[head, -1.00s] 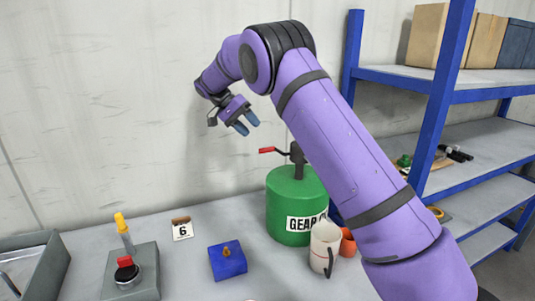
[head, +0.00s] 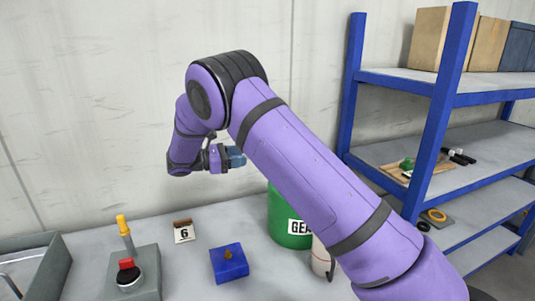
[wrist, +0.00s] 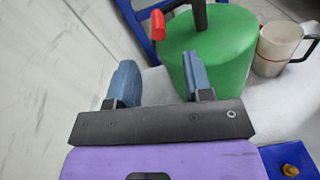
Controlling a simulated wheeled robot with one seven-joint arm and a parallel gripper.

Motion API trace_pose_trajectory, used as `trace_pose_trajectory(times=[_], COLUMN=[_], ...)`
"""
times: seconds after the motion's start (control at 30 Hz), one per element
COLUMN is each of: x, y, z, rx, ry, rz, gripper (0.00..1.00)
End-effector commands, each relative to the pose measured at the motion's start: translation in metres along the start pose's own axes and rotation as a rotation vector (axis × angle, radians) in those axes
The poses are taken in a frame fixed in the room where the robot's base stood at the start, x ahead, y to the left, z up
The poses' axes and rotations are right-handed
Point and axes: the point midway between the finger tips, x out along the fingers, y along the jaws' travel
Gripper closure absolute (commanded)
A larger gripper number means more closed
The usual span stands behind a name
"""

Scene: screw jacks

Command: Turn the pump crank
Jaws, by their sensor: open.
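The green drum (head: 288,222) with a "GEAR" label stands on the bench, its upper part hidden behind my arm in the head view. In the wrist view the drum (wrist: 222,52) shows ahead of my fingers, with a dark pump post (wrist: 200,14) on its top and the crank's red handle (wrist: 157,25) sticking out to the left. My gripper (head: 238,157) is left of the drum and above the bench. In the wrist view my gripper (wrist: 158,80) is open and empty, its blue fingers apart, with the red handle beyond the gap. The fingers do not appear to touch the handle.
A cream jug (wrist: 281,48) stands right of the drum. A blue block with a brass knob (head: 229,264), a grey box with a red switch (head: 132,275) and a number 6 card (head: 183,231) are on the bench. Blue shelving (head: 440,120) stands right; the wall is behind.

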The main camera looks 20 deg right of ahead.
Motion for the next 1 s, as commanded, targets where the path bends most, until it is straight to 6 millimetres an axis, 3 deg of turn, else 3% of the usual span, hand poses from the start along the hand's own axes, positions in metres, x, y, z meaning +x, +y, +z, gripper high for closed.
trace_pose_trajectory(times=[0.2, 0.33, 0.8, 1.0], x=[-0.005, 0.004, 0.080, 0.098], y=[-0.002, -0.002, 0.002, 0.003], z=[-0.004, -0.003, -0.001, 0.000], rx=[-0.125, -0.132, -0.129, -0.128], ry=[-0.041, -0.043, -0.041, -0.041], rz=[0.051, 0.051, 0.049, 0.051], gripper=[0.54, 0.54, 0.54, 0.54])
